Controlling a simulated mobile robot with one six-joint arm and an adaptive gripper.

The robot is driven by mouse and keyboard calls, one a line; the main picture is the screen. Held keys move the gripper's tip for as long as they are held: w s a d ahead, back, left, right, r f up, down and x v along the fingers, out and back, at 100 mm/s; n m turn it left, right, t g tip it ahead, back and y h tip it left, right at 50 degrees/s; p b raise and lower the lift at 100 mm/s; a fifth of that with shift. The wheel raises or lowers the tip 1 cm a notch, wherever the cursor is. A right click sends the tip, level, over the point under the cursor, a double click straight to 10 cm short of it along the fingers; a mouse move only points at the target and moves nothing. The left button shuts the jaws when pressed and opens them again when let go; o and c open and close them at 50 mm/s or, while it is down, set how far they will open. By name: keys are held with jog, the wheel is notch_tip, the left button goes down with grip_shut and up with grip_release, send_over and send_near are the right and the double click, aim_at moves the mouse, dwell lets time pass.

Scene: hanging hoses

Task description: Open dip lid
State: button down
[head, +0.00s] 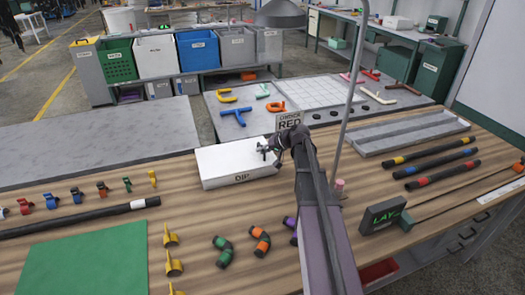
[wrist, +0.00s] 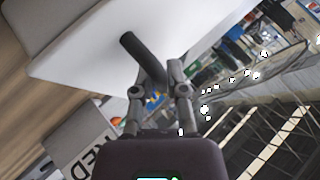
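The dip box (head: 215,177), white and marked DIP, stands on the wooden bench in the head view. Its white lid (head: 228,155) lies over the top; the lid's white surface also fills the upper part of the wrist view (wrist: 85,58). A dark bar-like handle (wrist: 138,54) stands out from the lid and runs toward my fingertips. My gripper (head: 270,149) is at the right part of the lid. In the wrist view my gripper (wrist: 165,80) has its fingers close around the handle's near end. I cannot tell whether they press on it.
A grey tray (head: 415,134) and dark hoses (head: 432,157) lie to the right. A green mat (head: 85,262), hose fittings and a long black hose (head: 75,221) lie to the left and front.

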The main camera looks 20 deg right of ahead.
jog(key=shift+r, duration=0.1)
dwell(0.5)
jog(key=r+h+p, duration=0.1)
jog(key=r+p, duration=0.1)
jog(key=p, duration=0.1)
jog(key=a+r+h+p, duration=0.1)
jog(key=r+p, duration=0.2)
jog(key=shift+a+n+p, duration=0.2)
jog(key=shift+n+p, duration=0.15)
jog(key=shift+n, duration=0.05)
jog(key=shift+f, duration=0.1)
dwell(0.3)
jog(key=shift+a+r+n+h+p, duration=0.15)
jog(key=shift+a+r+h+p, duration=0.25)
jog(key=shift+r+p, duration=0.5)
jog(key=shift+a+r+n+h+p, duration=0.1)
jog(key=shift+a+r+h+p, duration=0.2)
jog(key=shift+r+p, duration=0.55)
jog(key=shift+a+r+n+h+p, duration=0.15)
jog(key=shift+a+r+h+p, duration=0.3)
jog(key=shift+p, duration=0.7)
jog(key=shift+r, duration=0.15)
